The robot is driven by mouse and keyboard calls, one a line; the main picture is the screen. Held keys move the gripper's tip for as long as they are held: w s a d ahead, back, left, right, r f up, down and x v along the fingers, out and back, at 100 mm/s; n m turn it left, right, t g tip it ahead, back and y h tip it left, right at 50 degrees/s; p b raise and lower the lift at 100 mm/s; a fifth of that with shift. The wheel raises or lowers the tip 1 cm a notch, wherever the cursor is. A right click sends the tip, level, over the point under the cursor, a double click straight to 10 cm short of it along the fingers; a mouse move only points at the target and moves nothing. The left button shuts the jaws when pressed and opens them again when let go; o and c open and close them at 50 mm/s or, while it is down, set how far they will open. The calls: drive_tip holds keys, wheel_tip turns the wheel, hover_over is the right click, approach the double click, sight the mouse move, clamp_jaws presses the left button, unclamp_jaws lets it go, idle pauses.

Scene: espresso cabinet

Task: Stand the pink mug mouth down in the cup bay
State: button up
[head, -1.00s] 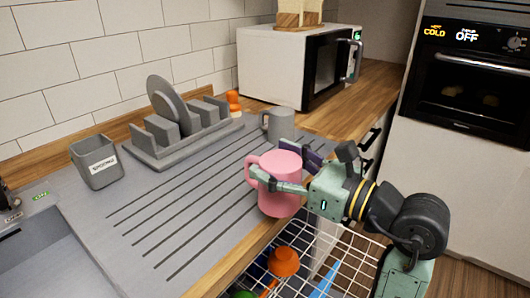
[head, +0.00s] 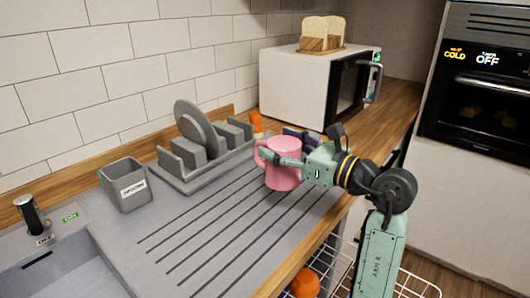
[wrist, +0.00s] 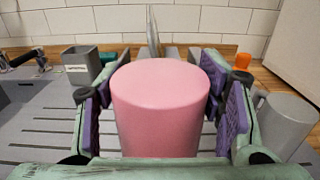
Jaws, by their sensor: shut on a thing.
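A pink mug (head: 284,170) is held upside down, its closed flat base facing up. It also shows in the wrist view (wrist: 168,105). Its handle points left in the head view. My gripper (head: 285,161) is shut on the mug's sides, with a purple pad on either side in the wrist view (wrist: 165,112). The mug is over the right part of the ribbed grey drainboard (head: 215,222). I cannot tell whether its rim touches the board. No area is clearly marked as the cup bay.
A grey dish rack (head: 185,178) with a plate stands behind left. A grey holder (head: 125,185) is further left, by the sink. A grey mug (wrist: 286,122) stands close right of my gripper. The microwave (head: 300,85) is at the back. A wire basket (head: 410,284) lies below the counter edge.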

drive_tip(key=shift+d+f+b, duration=0.1)
drive_tip(key=shift+f+b, duration=2.25)
drive_tip(key=shift+f, duration=1.5)
drive_tip(key=o, duration=1.5)
drive_tip(key=v, duration=1.2)
